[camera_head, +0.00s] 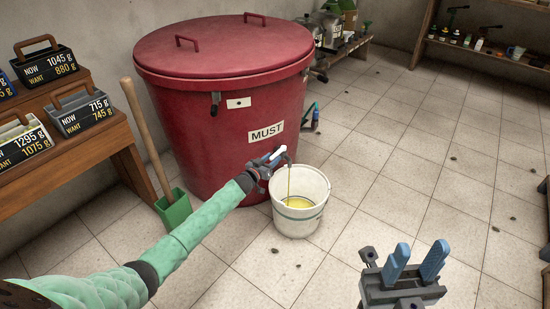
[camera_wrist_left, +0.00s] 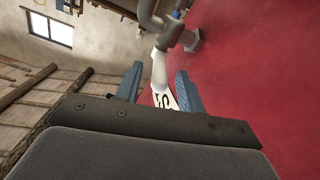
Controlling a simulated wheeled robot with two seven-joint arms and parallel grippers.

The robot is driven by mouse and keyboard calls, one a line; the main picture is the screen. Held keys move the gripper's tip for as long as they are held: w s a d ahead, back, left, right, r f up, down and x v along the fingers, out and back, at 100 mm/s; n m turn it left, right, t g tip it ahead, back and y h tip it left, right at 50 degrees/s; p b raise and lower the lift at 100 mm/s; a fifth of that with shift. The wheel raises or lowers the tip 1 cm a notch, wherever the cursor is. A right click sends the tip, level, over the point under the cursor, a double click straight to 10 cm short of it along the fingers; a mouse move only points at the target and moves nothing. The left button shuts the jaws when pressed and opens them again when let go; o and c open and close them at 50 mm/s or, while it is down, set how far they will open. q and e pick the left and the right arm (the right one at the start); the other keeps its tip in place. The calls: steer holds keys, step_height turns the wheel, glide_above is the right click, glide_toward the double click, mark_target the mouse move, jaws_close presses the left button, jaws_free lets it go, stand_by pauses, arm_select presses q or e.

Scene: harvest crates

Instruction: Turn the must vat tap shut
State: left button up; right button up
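The red must vat (camera_head: 215,110), labelled MUST, stands at the back with its lid on. Its tap (camera_head: 290,158) is low on the front, partly hidden by my left gripper. A thin yellow stream runs from the tap into a white bucket (camera_head: 298,222) holding yellow liquid. My left gripper (camera_head: 272,158) is at the tap. In the left wrist view, the white tap handle (camera_wrist_left: 160,72) lies between its two blue fingers (camera_wrist_left: 160,82), with gaps visible beside it. My right gripper (camera_head: 421,248) is open and empty above the floor at the lower right.
A wooden stand (camera_head: 95,145) with weight-marked crates is at the left. Shelves (camera_head: 490,55) stand at the back right. The tiled floor (camera_head: 400,165) is mostly clear, with small dark bits.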

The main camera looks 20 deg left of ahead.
mark_target(278, 153)
arm_select(q)
steer(key=shift+x, duration=1.35)
jaws_close()
